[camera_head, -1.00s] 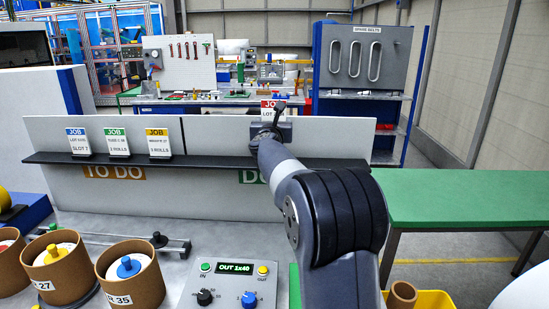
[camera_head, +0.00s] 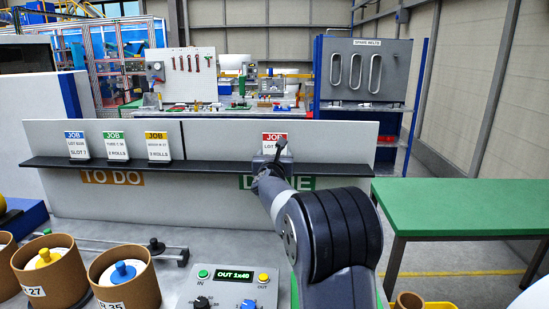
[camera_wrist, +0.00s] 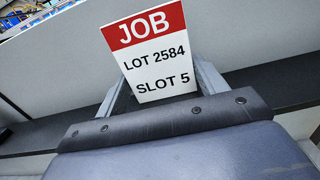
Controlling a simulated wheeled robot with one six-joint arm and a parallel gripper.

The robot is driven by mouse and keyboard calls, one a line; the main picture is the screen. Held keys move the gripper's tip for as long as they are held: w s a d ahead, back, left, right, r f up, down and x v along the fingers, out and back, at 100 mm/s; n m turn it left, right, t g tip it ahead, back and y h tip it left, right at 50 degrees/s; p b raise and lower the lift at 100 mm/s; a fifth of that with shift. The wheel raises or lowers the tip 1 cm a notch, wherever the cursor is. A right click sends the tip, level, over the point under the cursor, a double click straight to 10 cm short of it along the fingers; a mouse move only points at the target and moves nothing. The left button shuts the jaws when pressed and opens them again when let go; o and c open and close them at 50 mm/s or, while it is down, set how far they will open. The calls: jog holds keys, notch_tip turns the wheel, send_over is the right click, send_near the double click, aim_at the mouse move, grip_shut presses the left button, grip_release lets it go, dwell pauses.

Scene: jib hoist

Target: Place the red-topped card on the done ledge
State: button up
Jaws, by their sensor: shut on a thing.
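The red-topped card (camera_head: 275,137) reads JOB, LOT 2584, SLOT 5 in the wrist view (camera_wrist: 150,52). My gripper (camera_head: 269,158) is shut on its lower part and holds it near upright, tilted in the wrist view. The done ledge is the right part of the black shelf (camera_head: 340,164), above the green DONE sign (camera_head: 301,183), which my arm partly hides. The card is above the sign at about shelf height. My gripper hides its lower edge, so I cannot tell whether it touches the shelf. The shelf also shows behind the gripper in the wrist view (camera_wrist: 275,82).
Blue (camera_head: 76,144), green (camera_head: 116,145) and yellow (camera_head: 157,145) topped cards stand on the left part above the TO DO sign (camera_head: 112,177). A control box (camera_head: 232,284) and brown pots (camera_head: 125,280) stand in front. The shelf right of my gripper is clear.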

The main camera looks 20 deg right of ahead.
jog(key=o, duration=1)
jog(key=shift+r, duration=0.1)
jog(key=shift+s+a, duration=0.15)
jog(key=shift+s, duration=0.1)
jog(key=b+v, duration=0.3)
jog(key=v, duration=0.8)
jog(key=shift+s, duration=0.3)
